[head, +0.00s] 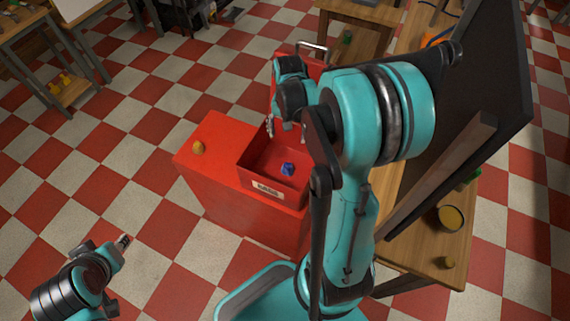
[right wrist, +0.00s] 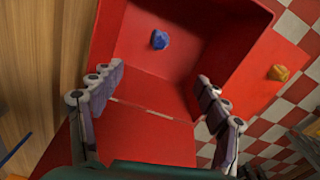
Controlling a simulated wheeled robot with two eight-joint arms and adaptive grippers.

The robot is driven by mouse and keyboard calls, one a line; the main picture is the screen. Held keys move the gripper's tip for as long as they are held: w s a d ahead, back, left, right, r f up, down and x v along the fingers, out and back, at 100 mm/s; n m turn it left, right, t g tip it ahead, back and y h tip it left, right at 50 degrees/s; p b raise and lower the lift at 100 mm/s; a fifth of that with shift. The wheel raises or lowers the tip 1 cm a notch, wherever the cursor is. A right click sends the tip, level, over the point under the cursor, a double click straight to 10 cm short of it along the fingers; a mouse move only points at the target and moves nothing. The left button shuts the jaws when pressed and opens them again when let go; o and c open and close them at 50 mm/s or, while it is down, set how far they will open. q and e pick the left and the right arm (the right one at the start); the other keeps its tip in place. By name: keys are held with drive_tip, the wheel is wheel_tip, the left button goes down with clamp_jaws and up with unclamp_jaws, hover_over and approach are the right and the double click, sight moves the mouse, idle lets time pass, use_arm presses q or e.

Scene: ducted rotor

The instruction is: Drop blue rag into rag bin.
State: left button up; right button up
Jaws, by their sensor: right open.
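The blue rag (head: 287,169) is a small crumpled lump lying on the floor of the open red rag bin (head: 262,187), which has a pale label on its front wall. In the right wrist view the rag (right wrist: 160,39) lies inside the bin (right wrist: 107,40), apart from my fingers. My right gripper (head: 287,129) is open and empty above the back part of the bin; its spread fingers also show in the right wrist view (right wrist: 160,75). My left gripper (head: 122,256) is low at the left, away from the bin; its jaw opening is unclear.
The bin sits on a red cabinet (head: 220,135) with a yellow-orange lump (head: 198,147) on its top, left of the bin. A wooden table (head: 425,245) with a yellow-topped round container (head: 449,217) and a dark panel (head: 490,80) stand at right.

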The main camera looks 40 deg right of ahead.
wheel_tip(320, 180, up, 11)
idle(0.3)
drive_tip(key=shift+a, duration=0.1)
drive_tip(key=s+a+n+t, duration=0.3)
drive_tip(key=a+n, duration=0.2)
drive_tip(key=a, duration=0.4)
drive_tip(key=s+a+f+n+t, duration=0.1)
drive_tip(key=s+a+n+t, duration=0.3)
drive_tip(key=a, duration=0.4)
drive_tip(key=shift+s+a+n, duration=0.2)
drive_tip(key=shift+a+n, duration=0.2)
drive_tip(key=shift+n, duration=0.3)
